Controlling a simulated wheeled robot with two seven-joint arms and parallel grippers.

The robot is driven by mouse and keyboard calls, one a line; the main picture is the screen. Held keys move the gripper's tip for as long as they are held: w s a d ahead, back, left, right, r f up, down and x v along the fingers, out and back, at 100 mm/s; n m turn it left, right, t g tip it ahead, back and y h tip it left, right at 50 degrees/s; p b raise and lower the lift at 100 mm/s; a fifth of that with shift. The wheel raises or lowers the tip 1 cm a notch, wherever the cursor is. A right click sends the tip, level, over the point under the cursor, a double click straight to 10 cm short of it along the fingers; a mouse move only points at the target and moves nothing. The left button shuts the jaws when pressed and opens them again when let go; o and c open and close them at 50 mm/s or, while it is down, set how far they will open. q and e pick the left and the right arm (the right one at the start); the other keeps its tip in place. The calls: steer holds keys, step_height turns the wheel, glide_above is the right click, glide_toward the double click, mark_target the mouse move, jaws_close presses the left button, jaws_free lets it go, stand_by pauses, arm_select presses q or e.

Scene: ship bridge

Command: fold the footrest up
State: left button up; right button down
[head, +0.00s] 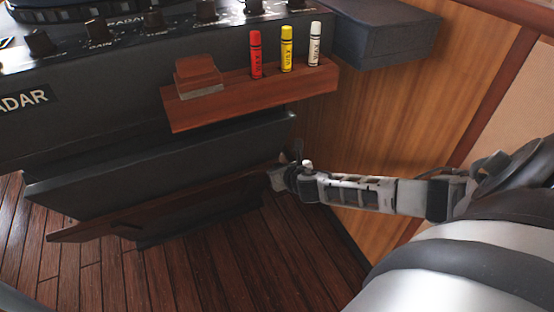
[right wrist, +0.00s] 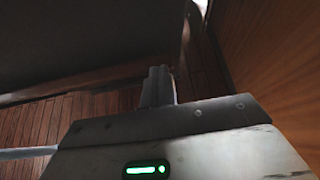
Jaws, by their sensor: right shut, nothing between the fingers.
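The footrest (head: 170,208) is a long, thin reddish-brown board low on the front of the dark radar console. It sticks out below the dark front panel and looks tilted; its exact angle is hard to tell. My right gripper (head: 276,178) is shut and empty at the board's right end. I cannot tell whether it touches the board. In the right wrist view the shut fingers (right wrist: 158,84) point toward a dark panel with a brown edge (right wrist: 75,83), which seems to be the footrest. My left gripper is out of view.
A wooden shelf (head: 215,108) above holds red (head: 256,55), yellow (head: 287,50) and white (head: 315,45) markers and a wooden block (head: 197,72). A wood-panelled wall (head: 375,120) stands close on the right. The plank floor (head: 240,265) below is clear.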

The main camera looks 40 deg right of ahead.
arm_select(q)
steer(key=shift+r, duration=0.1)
arm_select(e)
steer(key=shift+w+d+r, duration=0.3)
steer(key=shift+d+r, duration=0.2)
steer(key=shift+r, duration=0.1)
steer(key=shift+s+a+r+p, duration=0.1)
steer(key=shift+s+r+p, duration=0.05)
steer(key=shift+s+p, duration=0.2)
arm_select(q)
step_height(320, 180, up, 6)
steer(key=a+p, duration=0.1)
steer(key=p, duration=0.3)
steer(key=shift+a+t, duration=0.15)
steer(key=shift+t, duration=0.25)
arm_select(e)
steer(key=a+f+v, duration=0.1)
steer(key=v, duration=1.4)
steer(key=shift+s, duration=0.35)
steer(key=shift+a, duration=0.1)
